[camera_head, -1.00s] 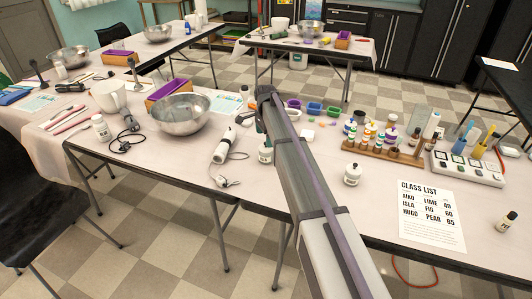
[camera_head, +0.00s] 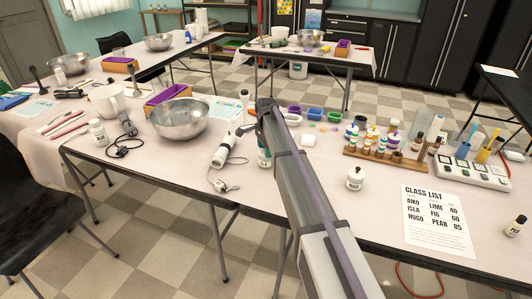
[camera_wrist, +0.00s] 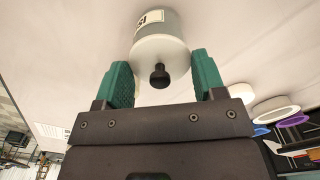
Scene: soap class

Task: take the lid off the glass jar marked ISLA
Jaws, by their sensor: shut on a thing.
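The glass jar (camera_wrist: 154,22) has a pale body, a label with only part of its lettering showing, and a white lid (camera_wrist: 160,47) with a black knob (camera_wrist: 159,75). My gripper (camera_wrist: 162,70) has its green fingers on either side of the lid and is shut on it. The knob sticks out between the fingers. I cannot tell whether the lid is seated on the jar or slightly raised. In the head view, the jar (camera_head: 264,160) stands on the table, mostly hidden behind my arm.
Another small jar with a dark knob (camera_head: 355,179) stands to the right. A heat tool (camera_head: 224,150) and a steel bowl (camera_head: 180,121) lie to the left. Coloured tubs (camera_head: 314,112) stand behind.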

